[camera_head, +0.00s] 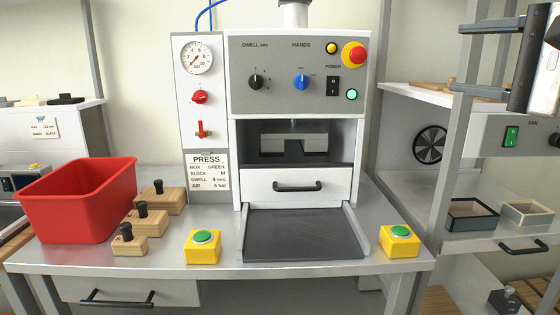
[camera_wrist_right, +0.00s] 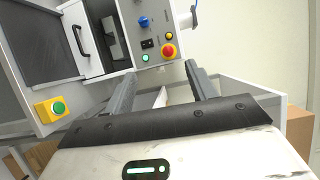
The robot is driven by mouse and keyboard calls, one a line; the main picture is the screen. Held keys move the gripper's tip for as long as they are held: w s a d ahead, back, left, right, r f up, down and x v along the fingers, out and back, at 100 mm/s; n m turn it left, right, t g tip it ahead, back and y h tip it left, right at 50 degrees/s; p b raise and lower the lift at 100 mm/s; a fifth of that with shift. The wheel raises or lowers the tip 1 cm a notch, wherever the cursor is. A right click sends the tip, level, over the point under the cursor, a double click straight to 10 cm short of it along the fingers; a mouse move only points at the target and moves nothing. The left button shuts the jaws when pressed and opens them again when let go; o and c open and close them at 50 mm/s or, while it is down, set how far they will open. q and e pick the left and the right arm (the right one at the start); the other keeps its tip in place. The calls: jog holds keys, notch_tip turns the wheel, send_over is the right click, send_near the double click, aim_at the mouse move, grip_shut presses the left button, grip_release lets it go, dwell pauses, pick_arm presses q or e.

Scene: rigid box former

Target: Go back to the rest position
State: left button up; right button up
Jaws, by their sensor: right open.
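My right gripper (camera_head: 464,58) is at the upper right of the head view, in front of the right-hand shelf frame and to the right of the press (camera_head: 297,75). Its two dark fingers point left and stand apart. In the right wrist view the gripper (camera_wrist_right: 160,72) is open, with nothing held between its fingers. The press control panel and a green button on a yellow box (camera_wrist_right: 51,110) lie beyond it there. My left gripper is not in view.
The bench holds a red bin (camera_head: 78,205), several wooden blocks with black knobs (camera_head: 145,222) and two yellow button boxes (camera_head: 203,247) (camera_head: 400,242). The press drawer (camera_head: 297,186) is above an empty dark tray (camera_head: 302,235). Small open boxes (camera_head: 527,213) sit on the right shelf.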

jog(key=a+f+m+g+y, duration=0.5)
jog(key=a+f+m+y, duration=0.55)
jog(key=a+f, duration=0.35)
jog(key=s+d+f+n+t+h+p, duration=0.15)
jog(key=f+n+h, duration=0.35)
jog(key=f+n, duration=0.6)
jog(key=s+d+f+n+t+h, duration=0.25)
jog(key=f+n+h, duration=0.25)
jog(key=f+n, duration=0.5)
jog(key=s+d+f+n+t+h, duration=0.1)
jog(key=s+f+n+h, duration=0.3)
jog(key=f+n, duration=0.7)
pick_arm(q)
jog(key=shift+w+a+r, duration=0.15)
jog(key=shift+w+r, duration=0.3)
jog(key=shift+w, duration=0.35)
pick_arm(e)
jog(key=s+a+f+m+g+h, duration=0.1)
jog(key=s+a+f+m+g, duration=0.1)
jog(key=s+f+m+g, duration=0.3)
jog(key=s+f+m, duration=0.1)
jog(key=s+f, duration=0.2)
jog(key=f, duration=0.1)
jog(key=shift+f, duration=0.25)
